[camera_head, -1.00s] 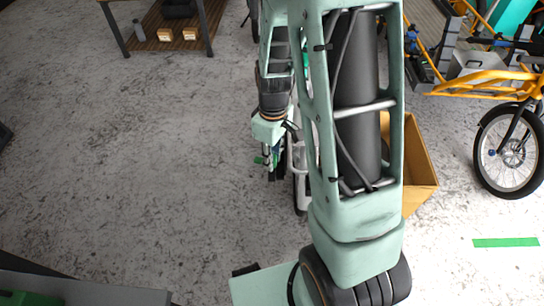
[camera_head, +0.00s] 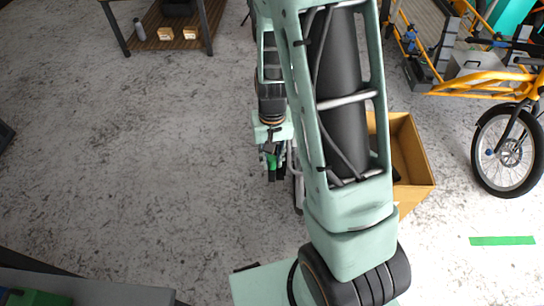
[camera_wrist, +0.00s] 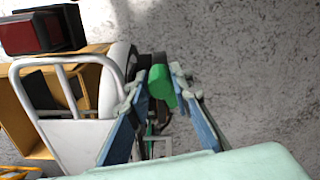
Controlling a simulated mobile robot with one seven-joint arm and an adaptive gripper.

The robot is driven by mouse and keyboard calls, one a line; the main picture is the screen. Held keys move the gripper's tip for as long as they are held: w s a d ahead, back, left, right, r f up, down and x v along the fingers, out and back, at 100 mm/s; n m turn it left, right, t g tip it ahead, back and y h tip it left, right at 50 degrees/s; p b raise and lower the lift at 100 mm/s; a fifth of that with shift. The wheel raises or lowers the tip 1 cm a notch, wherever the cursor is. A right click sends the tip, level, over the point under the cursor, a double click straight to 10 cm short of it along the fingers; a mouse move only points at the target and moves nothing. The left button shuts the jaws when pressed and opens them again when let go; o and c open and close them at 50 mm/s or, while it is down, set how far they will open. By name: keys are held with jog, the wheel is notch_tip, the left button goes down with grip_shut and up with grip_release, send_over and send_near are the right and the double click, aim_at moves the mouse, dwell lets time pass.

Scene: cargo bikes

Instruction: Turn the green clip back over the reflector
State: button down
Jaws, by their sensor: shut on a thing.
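The green clip (camera_wrist: 161,86) is between my fingertips in the wrist view, in front of a dark part at the end of a white rounded piece. My gripper (camera_wrist: 155,92) is shut on it, with one blue finger on each side. In the head view my gripper (camera_head: 273,172) points down beside the bike, and a little green of the clip (camera_head: 271,160) shows between its dark fingers. I cannot pick out the reflector for certain. A red block in a black housing (camera_wrist: 35,33) is at the upper left of the wrist view.
A white tubular frame (camera_wrist: 70,90) stands left of my gripper, close to the finger. An open cardboard-coloured box (camera_head: 415,165) is right of my arm. A yellow cargo bike (camera_head: 490,85) stands further right. The floor on the left is clear.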

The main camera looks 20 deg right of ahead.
aim_at(272, 157)
jog(key=m+p, duration=0.1)
jog(key=m, duration=0.1)
jog(key=m+p, duration=0.1)
jog(key=m, duration=0.2)
jog(key=shift+w+r, duration=0.15)
jog(key=shift+w, duration=0.05)
jog(key=shift+m+p, duration=0.4)
jog(key=shift+m, duration=0.9)
jog(key=shift+d, duration=0.1)
jog(key=c, duration=1.7)
grip_release()
jog(key=shift+d, duration=0.1)
jog(key=shift+c, duration=0.2)
jog(key=shift+s, duration=0.1)
jog(key=shift+r, duration=0.4)
notch_tip(272, 157, up, 11)
